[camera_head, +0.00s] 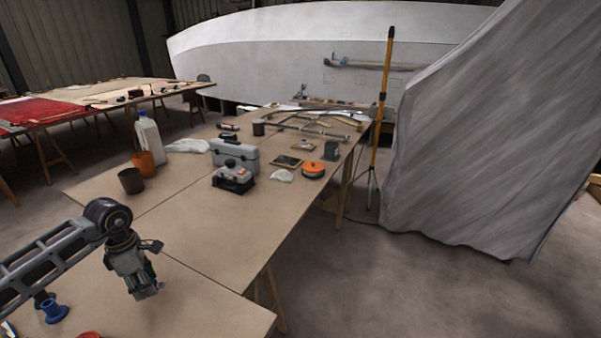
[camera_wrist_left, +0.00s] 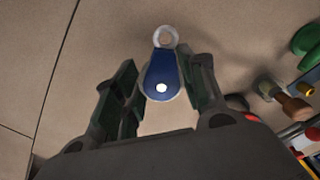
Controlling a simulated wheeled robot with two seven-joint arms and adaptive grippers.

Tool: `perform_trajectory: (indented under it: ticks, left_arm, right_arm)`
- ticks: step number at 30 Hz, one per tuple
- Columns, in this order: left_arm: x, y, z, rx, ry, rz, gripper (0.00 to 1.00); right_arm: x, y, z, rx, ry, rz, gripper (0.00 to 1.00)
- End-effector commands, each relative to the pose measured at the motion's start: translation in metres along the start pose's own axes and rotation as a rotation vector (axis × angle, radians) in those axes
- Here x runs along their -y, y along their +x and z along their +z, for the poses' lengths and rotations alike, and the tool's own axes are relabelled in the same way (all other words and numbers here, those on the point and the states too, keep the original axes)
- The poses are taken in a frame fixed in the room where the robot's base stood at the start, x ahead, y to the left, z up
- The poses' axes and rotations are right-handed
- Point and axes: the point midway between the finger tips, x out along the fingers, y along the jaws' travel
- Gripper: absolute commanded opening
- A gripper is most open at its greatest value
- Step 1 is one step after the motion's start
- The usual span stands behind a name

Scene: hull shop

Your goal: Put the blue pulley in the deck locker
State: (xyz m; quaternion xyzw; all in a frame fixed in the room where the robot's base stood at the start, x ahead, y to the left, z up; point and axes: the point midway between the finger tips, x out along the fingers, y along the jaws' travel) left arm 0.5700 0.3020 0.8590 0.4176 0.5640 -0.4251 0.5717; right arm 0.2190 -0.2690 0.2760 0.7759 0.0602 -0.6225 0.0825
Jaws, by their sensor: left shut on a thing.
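The blue pulley (camera_wrist_left: 161,79), a rounded blue body with a pale metal ring at one end and a bright pin, is between the fingers of my left gripper (camera_wrist_left: 160,88) in the left wrist view. The gripper is shut on it. In the head view my left gripper (camera_head: 142,285) points down over the near part of the table, and the pulley is hardly visible there. I cannot make out for certain which thing is the deck locker. My right gripper is in neither view.
The long wooden table (camera_head: 205,240) is clear in its middle. Farther along stand a brown cup (camera_head: 131,181), a grey case (camera_head: 236,157), a black-and-grey box (camera_head: 233,178) and an orange disc (camera_head: 313,169). A blue spool-like thing (camera_head: 54,312) is at the near left.

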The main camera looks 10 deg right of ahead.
Motion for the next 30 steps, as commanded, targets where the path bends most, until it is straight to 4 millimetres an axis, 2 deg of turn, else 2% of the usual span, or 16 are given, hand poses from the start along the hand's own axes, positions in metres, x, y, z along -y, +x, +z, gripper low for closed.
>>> perform_trajectory:
  ticks: [30]
  left_arm:
    - [0.015,0.011,0.032,-0.003,0.722,0.0,0.13]
  right_arm:
    - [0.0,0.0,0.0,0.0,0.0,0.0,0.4]
